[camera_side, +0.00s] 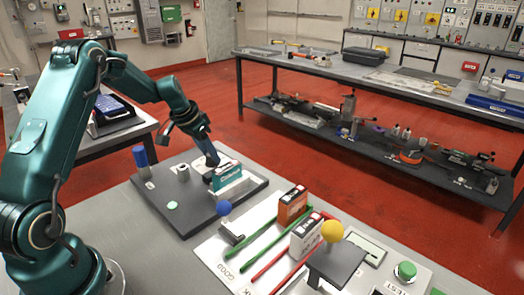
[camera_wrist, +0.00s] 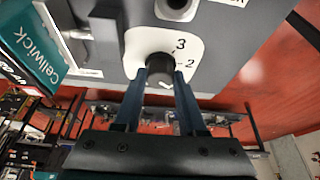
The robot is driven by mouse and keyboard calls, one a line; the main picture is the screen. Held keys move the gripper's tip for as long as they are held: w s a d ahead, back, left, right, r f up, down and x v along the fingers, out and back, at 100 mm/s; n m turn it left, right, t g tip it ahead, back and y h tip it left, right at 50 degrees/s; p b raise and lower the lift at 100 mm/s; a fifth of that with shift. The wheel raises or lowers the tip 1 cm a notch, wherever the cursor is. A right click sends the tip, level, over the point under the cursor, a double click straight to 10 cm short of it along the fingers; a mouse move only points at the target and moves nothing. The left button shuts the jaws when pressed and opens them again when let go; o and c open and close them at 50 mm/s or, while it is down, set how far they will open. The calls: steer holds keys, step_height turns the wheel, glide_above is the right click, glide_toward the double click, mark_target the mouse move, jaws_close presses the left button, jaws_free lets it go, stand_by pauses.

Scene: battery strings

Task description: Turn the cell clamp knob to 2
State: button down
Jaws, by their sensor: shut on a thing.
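The clamp knob (camera_wrist: 158,68) is dark and round, on a white dial plate (camera_wrist: 180,27) marked 3 and 2. A small white mark shows on the knob's lower edge; I cannot tell for sure which number it points to. My gripper (camera_wrist: 160,78) has its two blue fingers on either side of the knob, shut on it. In the side view my gripper (camera_side: 212,158) is low at the back of the dark board (camera_side: 190,215), behind the teal and white Cellwick cell (camera_side: 228,178). The cell also shows at the left of the wrist view (camera_wrist: 32,45). The knob is hidden in the side view.
A blue-topped post (camera_side: 140,157), a grey fitting (camera_side: 183,173) and a green disc (camera_side: 173,205) are on the board. A blue ball knob (camera_side: 224,208) is at its front.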

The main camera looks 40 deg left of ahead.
steer(key=n, duration=0.2)
steer(key=n+y, duration=0.1)
steer(key=n, duration=0.1)
steer(key=shift+d+n+g+y, duration=0.2)
steer(key=shift+n+g+y, duration=0.1)
steer(key=shift+w+n+g+y, duration=0.1)
steer(key=shift+n+g+y, duration=0.45)
steer(key=shift+n, duration=1.35)
steer(key=shift+y, duration=0.25)
steer(key=shift+c, duration=2.3)
jaws_free()
steer(key=shift+r, duration=0.1)
steer(key=shift+v, duration=2.5)
steer(key=shift+d, duration=0.1)
